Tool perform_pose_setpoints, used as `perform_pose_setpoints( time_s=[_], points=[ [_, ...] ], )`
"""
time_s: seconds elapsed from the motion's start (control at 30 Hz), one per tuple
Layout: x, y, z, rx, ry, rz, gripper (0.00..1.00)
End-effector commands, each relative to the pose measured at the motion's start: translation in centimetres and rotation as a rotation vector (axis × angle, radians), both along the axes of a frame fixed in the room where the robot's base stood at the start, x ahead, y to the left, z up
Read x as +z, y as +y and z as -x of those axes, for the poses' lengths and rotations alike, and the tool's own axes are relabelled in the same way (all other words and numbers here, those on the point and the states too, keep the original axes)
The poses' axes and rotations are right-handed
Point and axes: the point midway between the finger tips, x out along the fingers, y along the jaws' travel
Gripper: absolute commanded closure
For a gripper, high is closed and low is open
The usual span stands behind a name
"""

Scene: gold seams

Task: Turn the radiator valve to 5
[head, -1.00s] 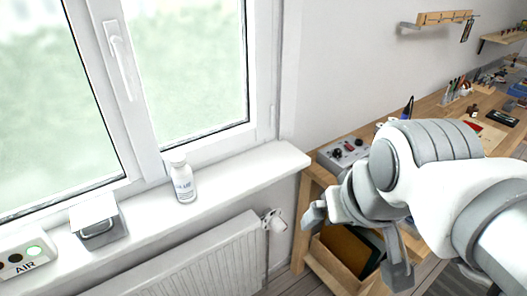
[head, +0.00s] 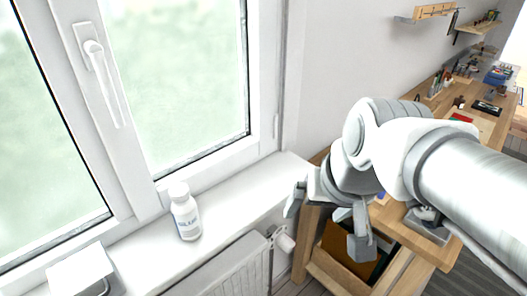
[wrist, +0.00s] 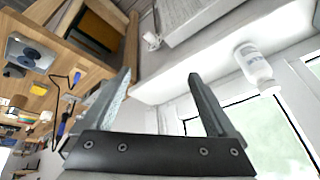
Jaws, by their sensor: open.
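The white radiator valve (head: 285,241) sits at the right end of the white radiator (head: 232,272), below the windowsill. Its numbers are too small to read. My gripper (head: 327,220) is open and empty, above and right of the valve in the head view, and apart from it. In the wrist view the valve (wrist: 152,40) lies beyond the open fingers (wrist: 159,76), just above the gap between their tips. The radiator (wrist: 190,18) shows beside it.
A white labelled bottle (head: 186,212) stands on the windowsill (head: 245,195), left of my gripper. A wooden workbench (head: 445,125) with tools runs along the right wall. A wooden box (head: 345,262) sits low under its near end.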

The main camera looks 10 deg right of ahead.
Motion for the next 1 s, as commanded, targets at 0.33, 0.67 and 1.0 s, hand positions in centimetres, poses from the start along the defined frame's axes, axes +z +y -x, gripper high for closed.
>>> perform_pose_setpoints(
  time_s=[0.33,0.67,1.0],
  points=[
    [-8.4,-0.1,-3.9,-0.213,0.285,-0.221,0.08],
    [-16.4,-1.7,-6.4,-0.409,0.541,-0.495,0.08],
    [-24.7,-3.9,-8.6,-0.624,0.722,-0.856,0.08]
  ],
)
